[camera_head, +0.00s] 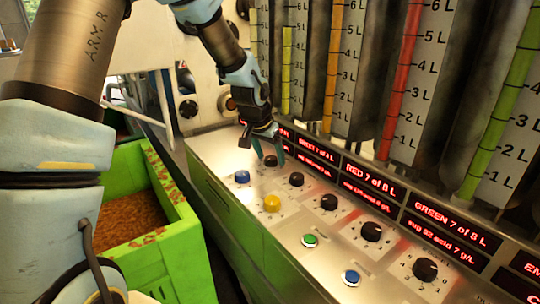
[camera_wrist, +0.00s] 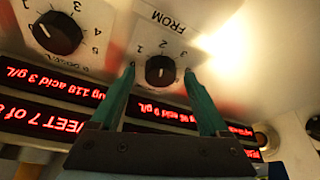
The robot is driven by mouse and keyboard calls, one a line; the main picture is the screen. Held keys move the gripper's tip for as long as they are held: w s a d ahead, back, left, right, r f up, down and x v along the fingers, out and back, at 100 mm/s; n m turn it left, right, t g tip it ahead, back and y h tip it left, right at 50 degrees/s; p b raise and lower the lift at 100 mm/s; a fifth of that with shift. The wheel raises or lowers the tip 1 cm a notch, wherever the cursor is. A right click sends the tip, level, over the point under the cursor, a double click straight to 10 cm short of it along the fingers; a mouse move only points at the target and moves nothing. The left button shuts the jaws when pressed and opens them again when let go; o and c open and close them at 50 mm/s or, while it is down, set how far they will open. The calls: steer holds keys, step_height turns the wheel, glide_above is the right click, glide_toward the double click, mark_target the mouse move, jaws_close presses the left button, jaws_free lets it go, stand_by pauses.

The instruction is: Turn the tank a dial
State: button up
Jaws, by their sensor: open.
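A row of black dials runs along the sloping metal panel (camera_head: 229,151) in the head view. My gripper (camera_head: 269,161) is over the far end of that row, pointing down at the farthest dial (camera_head: 270,160). In the wrist view this dial (camera_wrist: 160,70) lies between my gripper's two green fingertips (camera_wrist: 159,71), with a clear gap on both sides. A card with numbers and the upside-down word FROM surrounds it. The fingers are open and empty. I cannot tell how far down beside the dial the tips reach. No "tank A" label is legible.
Other dials (camera_head: 296,179) (camera_head: 329,202) follow toward the front right. A blue button (camera_head: 242,177), a yellow button (camera_head: 272,203) and a green button (camera_head: 309,240) line the panel's near side. Red displays (camera_head: 373,185) and gauge tubes rise behind. A green bin (camera_head: 150,250) stands left.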

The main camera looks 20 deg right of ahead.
steer(key=b+v, duration=0.1)
steer(key=v, duration=0.9)
steer(key=shift+a+r, duration=0.2)
steer(key=shift+r, duration=0.15)
steer(key=shift+s+a, duration=0.1)
steer(key=shift+s, duration=0.05)
steer(key=a+f+n+y, duration=0.2)
steer(key=a+f+n, duration=0.15)
steer(key=a, duration=1.25)
steer(key=s+a+f+n, duration=0.1)
steer(key=s+a+n, duration=0.2)
steer(key=a, duration=0.5)
steer(key=s+a+f+n+y, duration=0.1)
steer(key=s+a+f+n, duration=0.1)
steer(key=s+a, duration=0.3)
steer(key=a+n, duration=0.1)
steer(key=a, duration=0.3)
steer(key=shift+s+f+g, duration=0.2)
steer(key=shift+s+g, duration=0.1)
steer(key=shift+g, duration=0.1)
steer(key=shift+a+n, duration=0.1)
steer(key=shift+n, duration=0.15)
